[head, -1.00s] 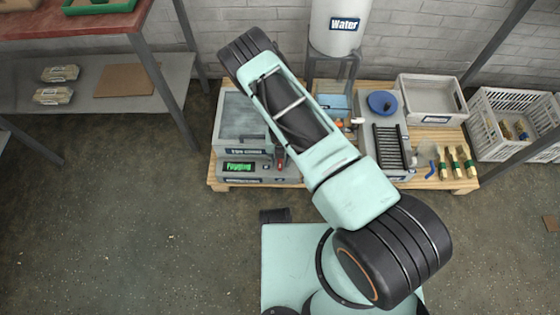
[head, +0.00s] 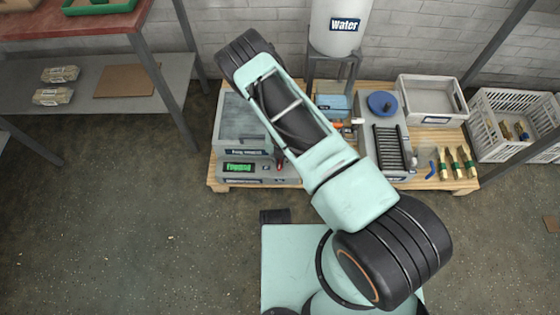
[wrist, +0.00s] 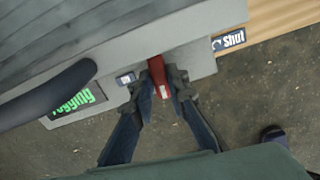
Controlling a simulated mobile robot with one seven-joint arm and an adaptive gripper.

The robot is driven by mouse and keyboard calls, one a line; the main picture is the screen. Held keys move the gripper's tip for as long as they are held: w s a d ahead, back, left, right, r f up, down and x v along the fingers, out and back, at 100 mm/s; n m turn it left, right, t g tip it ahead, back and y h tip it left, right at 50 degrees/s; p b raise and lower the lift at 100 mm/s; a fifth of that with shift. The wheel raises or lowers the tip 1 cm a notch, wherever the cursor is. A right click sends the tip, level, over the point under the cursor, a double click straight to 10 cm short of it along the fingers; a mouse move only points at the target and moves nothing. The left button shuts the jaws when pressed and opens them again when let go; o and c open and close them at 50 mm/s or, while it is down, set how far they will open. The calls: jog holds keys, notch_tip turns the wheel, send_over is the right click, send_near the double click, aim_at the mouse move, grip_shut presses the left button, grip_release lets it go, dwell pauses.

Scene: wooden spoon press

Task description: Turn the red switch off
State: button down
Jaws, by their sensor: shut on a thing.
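The red switch (wrist: 157,70) sticks out from the front of the grey machine (wrist: 190,60) in the wrist view. It also shows as a small red spot (head: 280,167) in the head view, beside my arm. My gripper (wrist: 160,88) has one finger on each side of the switch and is shut on it. The fingers hide parts of its sides. The machine's green display (wrist: 76,103) reads "Fogging" in the wrist view, and it is lit in the head view too. A small label (wrist: 126,79) sits left of the switch.
The machine stands on a wooden pallet (head: 225,186). A "Shut" label (wrist: 229,40) is right of the switch. The floor in front is open.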

jog(key=m, duration=0.8)
jog(key=shift+m+b, duration=0.3)
jog(key=shift+m, duration=0.1)
jog(key=m, duration=0.4)
jog(key=shift+m, duration=1.9)
jog(key=c, duration=1.9)
grip_release()
